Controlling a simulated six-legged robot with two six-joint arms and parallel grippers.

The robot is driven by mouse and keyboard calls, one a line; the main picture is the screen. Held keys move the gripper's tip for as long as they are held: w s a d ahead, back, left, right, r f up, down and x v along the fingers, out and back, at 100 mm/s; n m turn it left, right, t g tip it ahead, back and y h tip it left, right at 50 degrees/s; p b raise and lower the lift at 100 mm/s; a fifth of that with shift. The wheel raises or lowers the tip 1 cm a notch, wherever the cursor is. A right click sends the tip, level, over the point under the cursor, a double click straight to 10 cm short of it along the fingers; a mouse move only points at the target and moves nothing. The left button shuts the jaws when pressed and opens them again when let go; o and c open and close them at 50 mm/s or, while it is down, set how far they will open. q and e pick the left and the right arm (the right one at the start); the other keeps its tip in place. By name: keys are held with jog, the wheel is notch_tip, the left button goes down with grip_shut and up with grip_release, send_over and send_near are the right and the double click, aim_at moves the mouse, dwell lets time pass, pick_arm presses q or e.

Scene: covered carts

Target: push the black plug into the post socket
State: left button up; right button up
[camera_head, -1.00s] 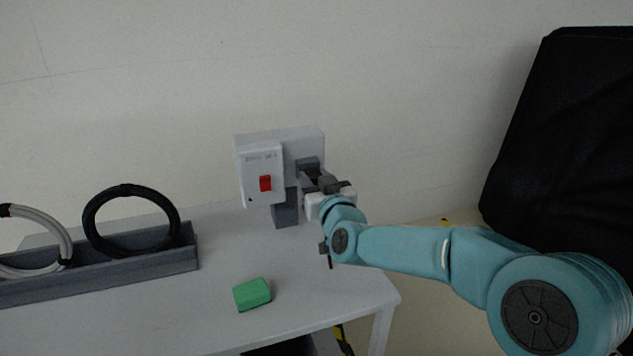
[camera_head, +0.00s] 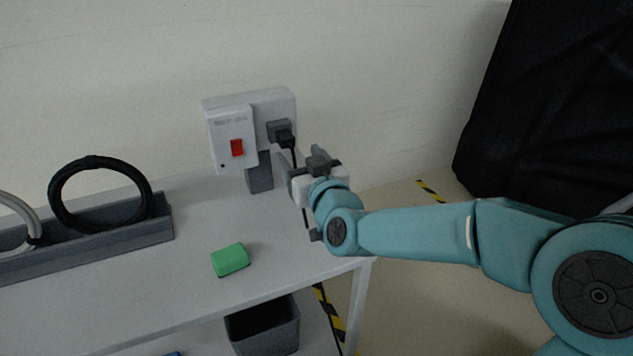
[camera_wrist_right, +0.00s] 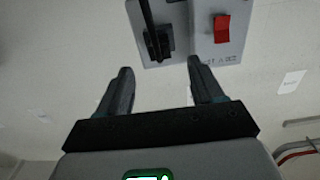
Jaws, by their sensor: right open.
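The post socket is a grey box (camera_head: 274,103) on a dark grey post (camera_head: 259,172), with a red switch (camera_head: 237,147) on its left part. The black plug (camera_head: 286,138) sits at the dark socket opening on the right part, its black cord hanging down. In the right wrist view the plug (camera_wrist_right: 157,42) is also at the socket face, upside down; how deep it sits is hard to tell. My right gripper (camera_head: 295,160) is open and empty, a short way in front of the plug and apart from it. The left gripper is not in view.
A green block (camera_head: 230,260) lies on the white table (camera_head: 200,215). A dark grey rack (camera_head: 95,248) at the left holds a black cable coil (camera_head: 57,207) and a grey one. A dark bin (camera_head: 264,328) stands below. A black covered cart (camera_head: 540,110) is at the right.

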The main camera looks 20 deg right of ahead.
jog(key=s, duration=0.8)
jog(key=shift+s+d, duration=0.15)
jog(key=shift+s, duration=0.05)
jog(key=shift+s+f, duration=0.1)
